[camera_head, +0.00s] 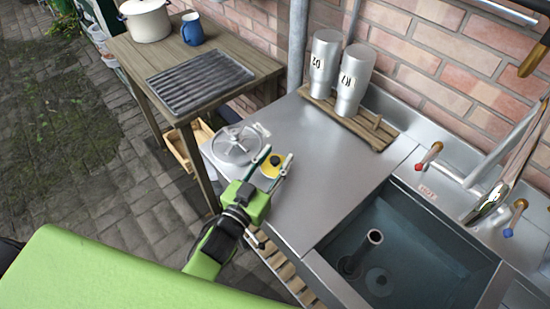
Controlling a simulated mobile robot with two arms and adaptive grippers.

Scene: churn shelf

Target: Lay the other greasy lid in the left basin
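A round grey metal lid (237,144) with a raised handle lies flat on the steel drainboard (305,150), near its left end. My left gripper (279,152) is over the drainboard just right of the lid, its two fingers apart with nothing seen held. A small yellow item (273,166) with a dark patch shows between the fingers; I cannot tell if they touch it. The basin (430,250) at the lower right holds water, with an upright pipe (374,237) and a round pale disc, perhaps a lid (380,282), at the bottom. My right gripper is not in view.
Taps (429,156) line the basin's back edge. A wooden table (130,58) at upper left bears a pot (146,20), blue mug (192,30) and ridged tray (198,80). The middle drainboard is clear.

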